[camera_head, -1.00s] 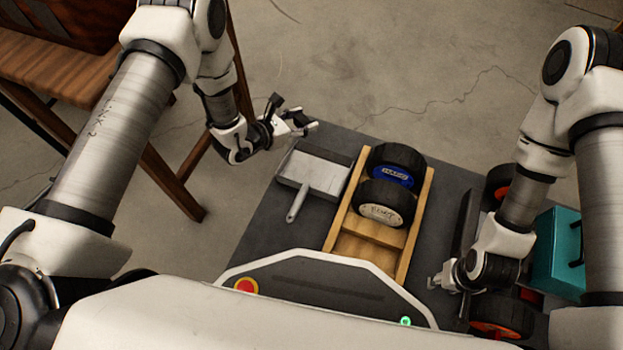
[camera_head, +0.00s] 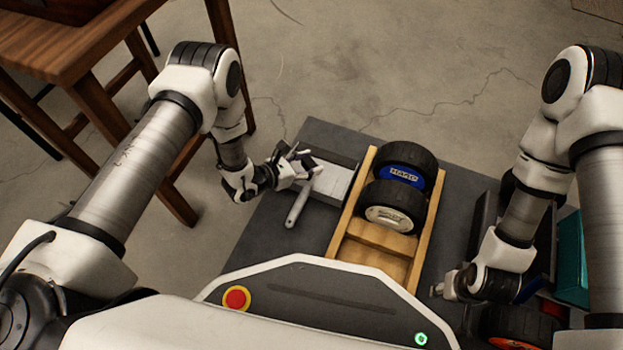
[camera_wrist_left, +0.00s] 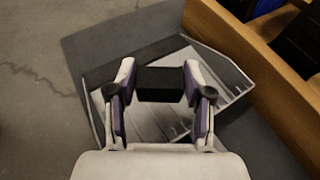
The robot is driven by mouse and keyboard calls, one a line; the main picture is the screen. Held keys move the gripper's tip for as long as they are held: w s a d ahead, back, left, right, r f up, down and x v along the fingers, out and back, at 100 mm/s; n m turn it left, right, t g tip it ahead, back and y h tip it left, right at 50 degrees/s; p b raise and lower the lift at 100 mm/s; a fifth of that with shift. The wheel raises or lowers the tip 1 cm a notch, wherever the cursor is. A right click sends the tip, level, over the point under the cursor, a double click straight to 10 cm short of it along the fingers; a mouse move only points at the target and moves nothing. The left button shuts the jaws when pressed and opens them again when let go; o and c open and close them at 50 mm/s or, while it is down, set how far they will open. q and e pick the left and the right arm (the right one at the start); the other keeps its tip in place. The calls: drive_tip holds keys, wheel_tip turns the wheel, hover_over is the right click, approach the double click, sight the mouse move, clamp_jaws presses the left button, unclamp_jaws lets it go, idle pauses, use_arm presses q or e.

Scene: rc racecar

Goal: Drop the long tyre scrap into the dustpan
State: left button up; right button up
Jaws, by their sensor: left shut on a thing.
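The long tyre scrap (camera_wrist_left: 160,84) is a short-looking black piece in the left wrist view, clamped crosswise between the fingertips of my left gripper (camera_wrist_left: 160,80). The grey dustpan (camera_wrist_left: 228,72) lies below it, ridged inside, with a dark band along its far edge. In the head view my left gripper (camera_head: 306,166) is over the left part of the dustpan (camera_head: 335,182), whose handle (camera_head: 297,207) points toward me; the scrap is hard to make out there. My right gripper (camera_head: 441,289) is low at the right, away from the dustpan; its jaw opening is unclear.
A wooden rack (camera_head: 343,245) right of the dustpan holds two black wheels, one with a blue hub (camera_head: 404,178) and one with a white hub (camera_head: 389,218). A teal box (camera_head: 573,262) and an orange-rimmed wheel (camera_head: 515,328) are near my right arm. Bare mat lies left of the handle.

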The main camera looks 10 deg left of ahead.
use_arm(q)
drive_tip(key=o, duration=0.9)
drive_tip(key=shift+r, duration=0.1)
wheel_tip(320, 180, up, 10)
